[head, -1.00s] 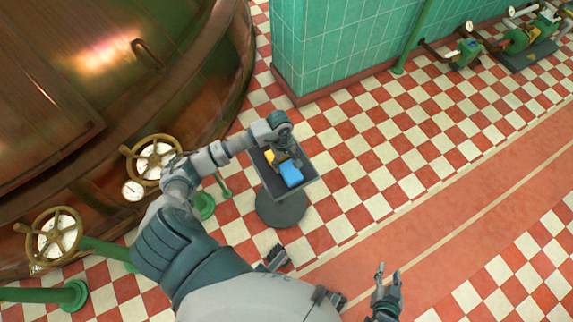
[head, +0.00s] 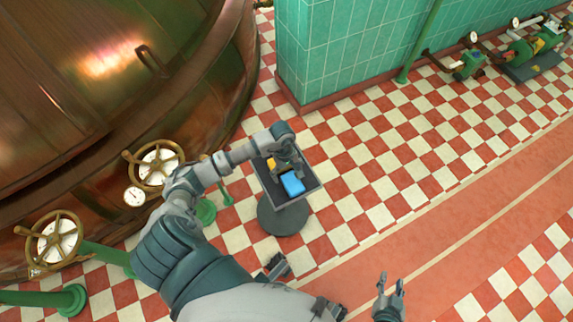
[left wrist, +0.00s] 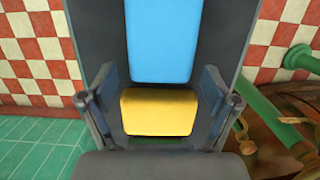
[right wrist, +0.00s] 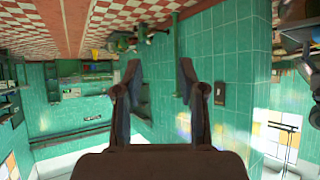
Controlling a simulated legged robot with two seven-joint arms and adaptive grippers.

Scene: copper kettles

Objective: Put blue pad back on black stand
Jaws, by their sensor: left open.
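The blue pad (head: 292,184) lies on the dark tray top of the black stand (head: 312,190) in the head view. In the left wrist view the blue pad (left wrist: 159,40) lies flat beyond the fingertips, apart from them. A yellow block (left wrist: 159,112) sits between my left gripper's fingers, with a gap on each side; it also shows in the head view (head: 271,164). My left gripper (left wrist: 158,82) is open, low over the tray, beside the blue pad in the head view (head: 288,166). My right gripper (head: 391,284) is open and empty, away from the stand; its fingers frame the right wrist view (right wrist: 158,75).
A green strip (left wrist: 160,142) shows below the yellow block. A large copper kettle (head: 90,100) with brass valve wheels (head: 158,162) stands left of the stand. A green tiled wall (head: 340,50) stands behind. The checkered floor right of the stand is clear.

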